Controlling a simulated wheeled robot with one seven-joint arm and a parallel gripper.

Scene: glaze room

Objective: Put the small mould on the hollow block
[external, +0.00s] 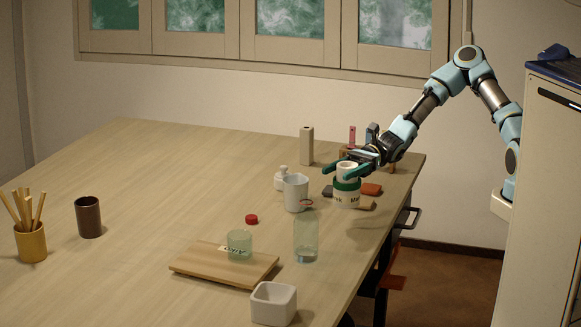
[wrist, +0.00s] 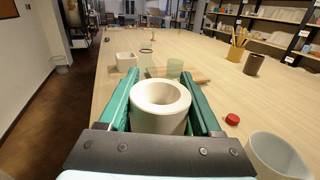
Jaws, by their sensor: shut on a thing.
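The small mould, a thick-walled white cylinder with a round hole (external: 347,168), is between the green fingers of my gripper (external: 345,174). In the wrist view the mould (wrist: 160,117) stands upright between both fingers of my gripper (wrist: 160,80), and they are shut on it. The hollow block, white, squarish and open on top (external: 273,305), stands at the table's near edge. It also shows in the wrist view (wrist: 126,66), beyond the left finger.
A clear bottle (external: 306,240) and a wooden board (external: 215,268) with a greenish glass (external: 239,244) stand near the hollow block. A white cup (external: 296,194) and red cap (external: 251,219) are left of my gripper. The table's left part (external: 150,190) is mostly clear.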

